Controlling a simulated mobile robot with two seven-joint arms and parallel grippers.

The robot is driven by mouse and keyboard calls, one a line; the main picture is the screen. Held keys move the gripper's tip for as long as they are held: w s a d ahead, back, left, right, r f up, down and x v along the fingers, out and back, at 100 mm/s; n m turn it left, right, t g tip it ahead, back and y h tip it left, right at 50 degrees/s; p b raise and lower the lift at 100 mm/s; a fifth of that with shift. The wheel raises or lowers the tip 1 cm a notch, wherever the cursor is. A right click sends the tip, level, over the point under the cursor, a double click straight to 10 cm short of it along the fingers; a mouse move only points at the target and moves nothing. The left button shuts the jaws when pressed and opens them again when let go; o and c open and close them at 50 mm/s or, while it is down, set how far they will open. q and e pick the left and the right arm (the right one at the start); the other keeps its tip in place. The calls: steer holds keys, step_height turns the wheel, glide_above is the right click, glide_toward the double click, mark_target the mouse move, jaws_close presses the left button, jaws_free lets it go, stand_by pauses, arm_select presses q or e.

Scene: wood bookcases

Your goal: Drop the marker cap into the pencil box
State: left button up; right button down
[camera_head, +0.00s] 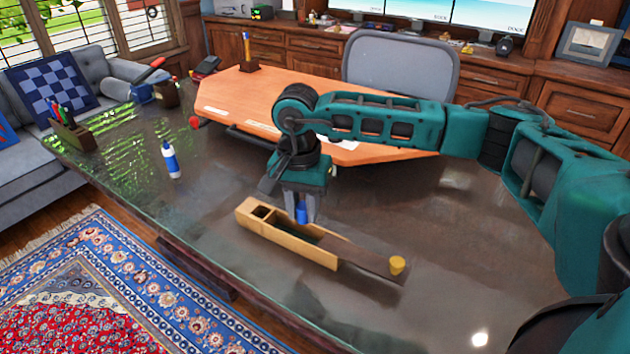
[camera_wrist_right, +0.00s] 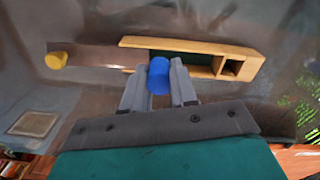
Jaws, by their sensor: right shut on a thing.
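The blue marker cap (camera_wrist_right: 158,76) is held between the two fingers of my right gripper (camera_head: 302,212), which is shut on it. In the head view the cap (camera_head: 302,213) shows as a small blue piece between the fingertips. The wooden pencil box (camera_head: 287,240) lies on the glossy table, with a dark long compartment and a small square one at its left end. In the right wrist view the cap overlaps the open long compartment of the box (camera_wrist_right: 190,43). The exact height of the cap over the box is hard to tell. My left gripper is not in view.
A brown sliding lid (camera_head: 365,260) with a yellow knob (camera_head: 397,265) extends from the box's right end. A pencil holder (camera_head: 72,133) sits at the table's far left. The table around the box is clear.

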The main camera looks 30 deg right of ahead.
steer(key=w+d+r+m, duration=0.2)
steer(key=w+d+m, duration=0.1)
steer(key=d+m, duration=0.15)
arm_select(q)
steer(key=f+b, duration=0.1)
steer(key=b, duration=0.1)
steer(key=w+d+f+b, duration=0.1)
steer(key=b, duration=0.1)
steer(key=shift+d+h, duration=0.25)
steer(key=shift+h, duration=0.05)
arm_select(e)
steer(key=shift+m, duration=0.35)
steer(key=f, duration=0.5)
steer(key=shift+a+f, duration=0.25)
steer(key=shift+a, duration=0.1)
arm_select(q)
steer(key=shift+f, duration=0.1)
arm_select(e)
steer(key=c, duration=0.8)
jaws_free()
steer(key=shift+r, duration=0.1)
arm_select(q)
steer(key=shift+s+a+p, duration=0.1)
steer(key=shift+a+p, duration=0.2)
steer(key=shift+p, duration=0.05)
arm_select(e)
step_height(320, 180, up, 13)
